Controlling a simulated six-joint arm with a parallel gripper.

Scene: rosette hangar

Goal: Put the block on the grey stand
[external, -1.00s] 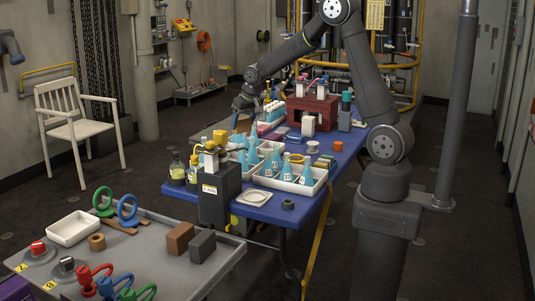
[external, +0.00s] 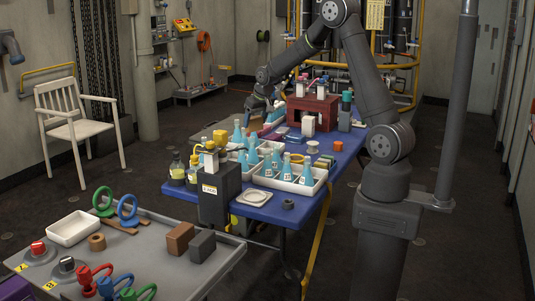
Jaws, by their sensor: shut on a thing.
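My gripper (external: 262,106) is low over the far left part of the blue table, by the tube rack (external: 275,116), which it partly covers. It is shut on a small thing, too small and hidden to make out. Blocks in view are an orange one (external: 338,146) and a white one (external: 308,126) on the blue table, and a brown one (external: 180,239) on the front grey table. A grey stand-like piece (external: 344,121) stands at the table's right, beside the red housing, with a teal piece at its top. I cannot tell if it is the grey stand.
White trays of blue flasks (external: 290,180) fill the middle of the blue table (external: 262,211). The red housing (external: 312,112) stands between my gripper and the grey piece. A dark box (external: 214,200) stands at the near left. Bare table shows at the near edge.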

